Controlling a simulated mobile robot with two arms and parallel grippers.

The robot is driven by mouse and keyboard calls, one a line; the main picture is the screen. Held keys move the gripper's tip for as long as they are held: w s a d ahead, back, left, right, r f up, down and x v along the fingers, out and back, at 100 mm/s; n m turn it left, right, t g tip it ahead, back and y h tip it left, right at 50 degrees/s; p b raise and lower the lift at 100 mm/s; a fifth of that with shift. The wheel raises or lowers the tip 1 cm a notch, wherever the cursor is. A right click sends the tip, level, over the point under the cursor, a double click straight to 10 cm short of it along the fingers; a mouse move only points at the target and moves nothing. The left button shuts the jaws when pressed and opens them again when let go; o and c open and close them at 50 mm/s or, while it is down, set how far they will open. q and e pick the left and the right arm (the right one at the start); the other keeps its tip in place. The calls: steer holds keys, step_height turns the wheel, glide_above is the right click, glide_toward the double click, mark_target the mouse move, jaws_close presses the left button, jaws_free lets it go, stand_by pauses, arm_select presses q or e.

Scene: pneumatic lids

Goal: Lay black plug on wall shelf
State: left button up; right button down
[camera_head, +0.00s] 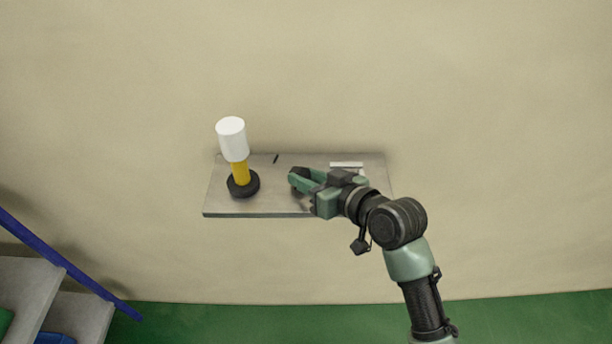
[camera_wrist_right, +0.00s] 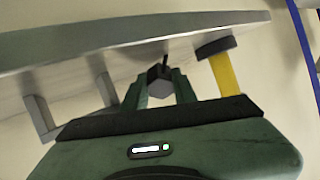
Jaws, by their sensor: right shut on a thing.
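The wall shelf (camera_head: 285,203) is a grey board against the beige wall; the wrist view shows it as a slanted board (camera_wrist_right: 100,40). My right gripper (camera_head: 298,184) is over the shelf, with its fingers pointing left. In the wrist view the right gripper (camera_wrist_right: 160,88) is shut on a small dark block, the black plug (camera_wrist_right: 159,76). The plug lies between the fingertips, close to the shelf; I cannot tell whether it touches. In the head view the fingers mostly hide the plug. My left gripper is not in view.
A yellow post with a white top (camera_head: 232,140) and round black base (camera_head: 243,184) stands on the shelf's left part. A small black pin (camera_head: 276,158) is at the back edge. A pale bracket (camera_head: 347,164) is at the back right. Stairs with a blue rail (camera_head: 70,267) are lower left.

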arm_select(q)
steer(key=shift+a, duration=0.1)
arm_select(e)
steer(key=c, duration=1.2)
jaws_free()
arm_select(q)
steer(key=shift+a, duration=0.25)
arm_select(e)
steer(key=shift+o, duration=0.8)
steer(key=shift+a+r, duration=0.1)
steer(key=shift+a, duration=0.05)
